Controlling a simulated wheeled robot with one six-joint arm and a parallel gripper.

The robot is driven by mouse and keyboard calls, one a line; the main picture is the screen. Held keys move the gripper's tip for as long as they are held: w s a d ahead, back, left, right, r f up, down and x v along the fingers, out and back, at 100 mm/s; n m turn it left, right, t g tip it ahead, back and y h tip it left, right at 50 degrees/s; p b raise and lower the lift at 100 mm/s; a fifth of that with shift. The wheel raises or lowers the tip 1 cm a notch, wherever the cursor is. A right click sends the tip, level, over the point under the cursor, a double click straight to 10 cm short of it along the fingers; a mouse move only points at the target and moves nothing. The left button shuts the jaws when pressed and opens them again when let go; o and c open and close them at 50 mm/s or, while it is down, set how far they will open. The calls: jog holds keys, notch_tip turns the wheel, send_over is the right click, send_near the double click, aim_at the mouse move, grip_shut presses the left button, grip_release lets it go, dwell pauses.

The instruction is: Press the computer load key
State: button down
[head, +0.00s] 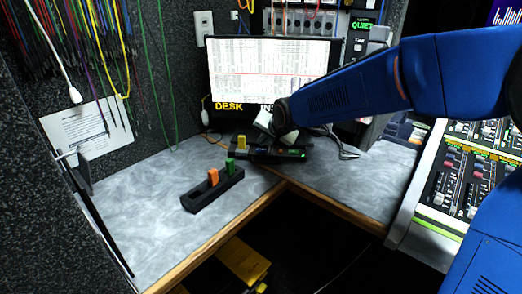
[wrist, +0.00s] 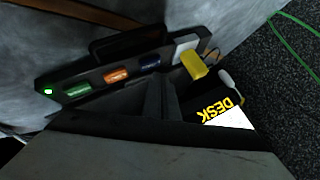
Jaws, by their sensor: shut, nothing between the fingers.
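A black key unit (head: 268,156) sits at the back of the grey desk, below the monitor. In the wrist view the unit (wrist: 98,70) shows a row of keys: green (wrist: 78,90), orange (wrist: 116,75), dark blue (wrist: 151,61) and a pale one (wrist: 185,46). I cannot read any label that tells which is the computer load key. A yellow block (wrist: 193,65) is at the pale key's end. My gripper (wrist: 160,84) is shut and empty, its tips close to the unit near the dark blue key. I cannot tell whether they touch it.
A monitor (head: 270,65) stands close behind the unit. A black holder (head: 200,198) with an orange and a green block sits on the front left desk. A mixing console (head: 460,175) is at the right. Cables hang at the left wall. The middle desk surface is clear.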

aim_at(262, 151)
jog(key=shift+f, duration=0.15)
jog(key=shift+f, duration=0.3)
jog(key=shift+s+f, duration=0.1)
jog(key=shift+f, duration=0.55)
dwell(1.2)
jog(key=shift+r, duration=1.05)
jog(key=shift+r, duration=2.4)
